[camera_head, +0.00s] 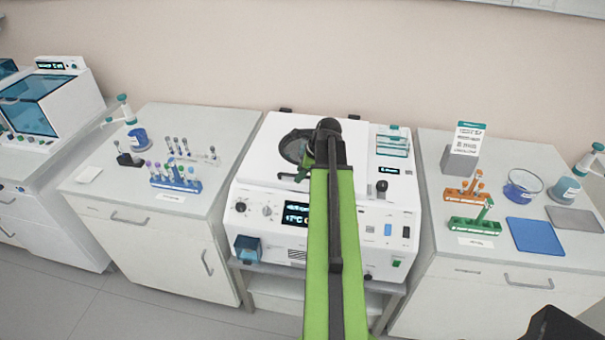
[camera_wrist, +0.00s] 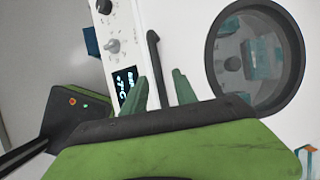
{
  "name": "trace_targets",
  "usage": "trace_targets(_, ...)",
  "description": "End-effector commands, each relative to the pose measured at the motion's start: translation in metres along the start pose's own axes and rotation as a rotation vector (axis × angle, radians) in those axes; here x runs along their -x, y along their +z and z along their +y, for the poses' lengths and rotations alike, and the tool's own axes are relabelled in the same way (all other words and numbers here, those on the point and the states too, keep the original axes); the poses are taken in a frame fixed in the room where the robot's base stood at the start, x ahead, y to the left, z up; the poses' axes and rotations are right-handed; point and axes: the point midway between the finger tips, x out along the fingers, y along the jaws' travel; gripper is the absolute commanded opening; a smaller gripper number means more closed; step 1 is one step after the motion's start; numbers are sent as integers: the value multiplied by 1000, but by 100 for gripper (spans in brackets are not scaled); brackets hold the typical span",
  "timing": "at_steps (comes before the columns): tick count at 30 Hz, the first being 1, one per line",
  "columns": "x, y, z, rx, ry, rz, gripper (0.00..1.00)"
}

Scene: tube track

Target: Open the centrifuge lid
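The white centrifuge (camera_head: 258,165) stands in the middle of the head view. Its lid lies flat and looks shut, with a dark-rimmed round window (camera_head: 292,146) partly behind my arm. The window also shows at the right of the wrist view (camera_wrist: 231,64). A dark bar handle (camera_wrist: 153,52) lies on the lid beside the window. My gripper (camera_wrist: 162,90) is open, its two green fingers apart, with the near end of the handle between them in the picture. I cannot tell whether they touch it.
The centrifuge's front panel has a display (camera_head: 294,214), knobs and buttons. A left bench (camera_head: 225,125) holds tube racks and a blue beaker. A right bench (camera_head: 430,150) holds an orange rack (camera_head: 463,196), a green rack (camera_head: 474,226), a glass dish and a blue mat (camera_head: 535,236).

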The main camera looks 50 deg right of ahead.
Motion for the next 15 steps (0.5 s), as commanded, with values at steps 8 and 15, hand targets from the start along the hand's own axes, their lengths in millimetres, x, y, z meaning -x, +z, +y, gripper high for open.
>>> trace_targets(8,0,0,0,0,0,0,5)
trace_targets(15,0,0,0,-1,-1,0,0)
